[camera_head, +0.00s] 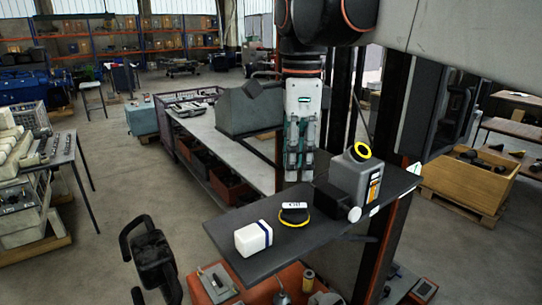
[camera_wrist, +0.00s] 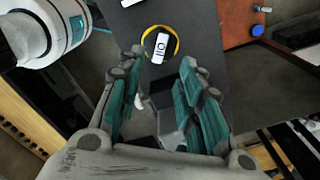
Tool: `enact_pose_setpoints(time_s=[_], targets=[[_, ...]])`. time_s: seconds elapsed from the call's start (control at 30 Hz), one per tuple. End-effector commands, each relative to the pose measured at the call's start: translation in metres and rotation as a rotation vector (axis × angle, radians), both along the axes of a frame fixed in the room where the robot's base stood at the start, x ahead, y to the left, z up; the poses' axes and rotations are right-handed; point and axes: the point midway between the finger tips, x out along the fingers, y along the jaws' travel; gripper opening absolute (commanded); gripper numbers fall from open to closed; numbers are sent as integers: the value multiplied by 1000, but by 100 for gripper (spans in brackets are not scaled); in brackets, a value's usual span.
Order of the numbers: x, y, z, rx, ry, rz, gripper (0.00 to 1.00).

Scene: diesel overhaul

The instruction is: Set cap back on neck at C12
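A dark round cap (camera_head: 294,214) with a yellow rim and a white label lies on the dark shelf (camera_head: 303,240). The wrist view also shows the cap (camera_wrist: 174,36), just beyond the fingertips, its label reading OIL. A grey canister (camera_head: 352,182) stands on the shelf to the right of the cap. It has a yellow ring (camera_head: 363,151) around its slanted neck at the top. My gripper (camera_head: 300,178) hangs above the shelf, fingers down, left of the canister. In the wrist view my gripper (camera_wrist: 160,64) has its teal-padded fingers apart with nothing held. I see no C12 marking.
A white container with a blue band (camera_head: 253,239) stands left of the cap. A black block (camera_head: 336,201) sits between cap and canister. A dark upright post (camera_head: 388,235) stands at the shelf's right. A long workbench (camera_head: 230,150) lies behind.

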Motion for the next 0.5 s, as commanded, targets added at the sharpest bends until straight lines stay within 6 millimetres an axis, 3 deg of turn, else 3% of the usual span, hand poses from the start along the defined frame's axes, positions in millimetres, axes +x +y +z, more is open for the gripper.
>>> enact_pose_setpoints(time_s=[0.23,0.5], targets=[[2,2,-5,-3,8,-24,33],[2,2,-28,-2,7,-23,33]])
